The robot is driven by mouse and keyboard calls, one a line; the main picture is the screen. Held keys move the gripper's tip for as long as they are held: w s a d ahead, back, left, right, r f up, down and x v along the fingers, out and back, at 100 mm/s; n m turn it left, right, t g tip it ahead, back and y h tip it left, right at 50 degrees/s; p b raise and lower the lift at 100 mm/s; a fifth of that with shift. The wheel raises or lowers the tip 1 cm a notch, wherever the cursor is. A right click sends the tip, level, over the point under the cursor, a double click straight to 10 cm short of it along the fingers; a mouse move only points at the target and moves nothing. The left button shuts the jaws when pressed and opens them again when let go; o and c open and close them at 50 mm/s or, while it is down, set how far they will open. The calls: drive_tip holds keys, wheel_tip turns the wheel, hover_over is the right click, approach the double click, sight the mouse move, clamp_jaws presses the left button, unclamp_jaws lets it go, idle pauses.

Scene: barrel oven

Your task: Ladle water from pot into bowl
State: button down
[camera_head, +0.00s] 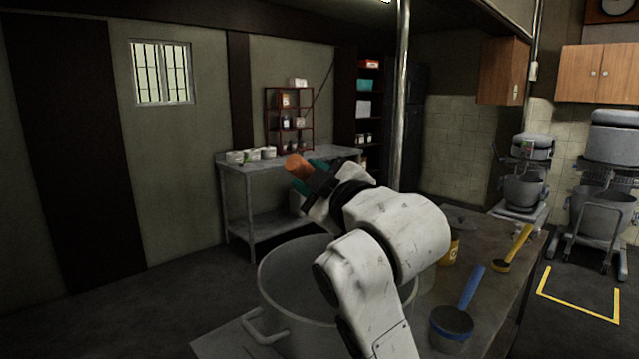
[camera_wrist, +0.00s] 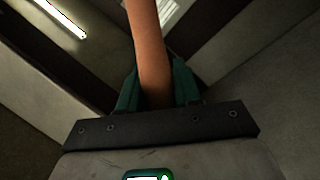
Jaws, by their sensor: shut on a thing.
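A large grey metal pot (camera_head: 268,300) with a side handle stands at the front of the counter. My arm covers its right part, and I cannot make out water in it. My gripper (camera_head: 310,174) is raised above and behind the pot, its teal fingers shut on an orange-brown handle (camera_head: 297,166). The wrist view shows the handle (camera_wrist: 150,45) between the teal fingers (camera_wrist: 154,90), running up out of the picture. The tool's far end is not visible, so I cannot confirm it is the ladle. A grey shallow round item (camera_head: 458,216), possibly the bowl, is partly behind my arm.
A blue-handled tool (camera_head: 470,290) with a round dark head and a yellow-handled tool (camera_head: 515,248) lie on the counter (camera_head: 490,295). A yellow container (camera_head: 452,250) is beside my arm. A metal pole (camera_head: 401,100) rises behind the arm. A side table (camera_head: 235,165) stands by the wall.

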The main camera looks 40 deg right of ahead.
drive_tip(key=shift+s+a+f+n+t+y+b, duration=0.15)
drive_tip(key=shift+a+f+n+t+b, duration=0.1)
drive_tip(key=shift+a+f+n+b, duration=0.8)
drive_tip(key=shift+s+a+f+n+t+y+b, duration=0.2)
drive_tip(key=shift+a+f+n+b, duration=0.35)
drive_tip(key=shift+n+b, duration=0.55)
drive_tip(key=shift+w+m, duration=0.15)
drive_tip(key=shift+m, duration=0.1)
drive_tip(key=shift+d+b, duration=0.1)
drive_tip(key=shift+b, duration=0.25)
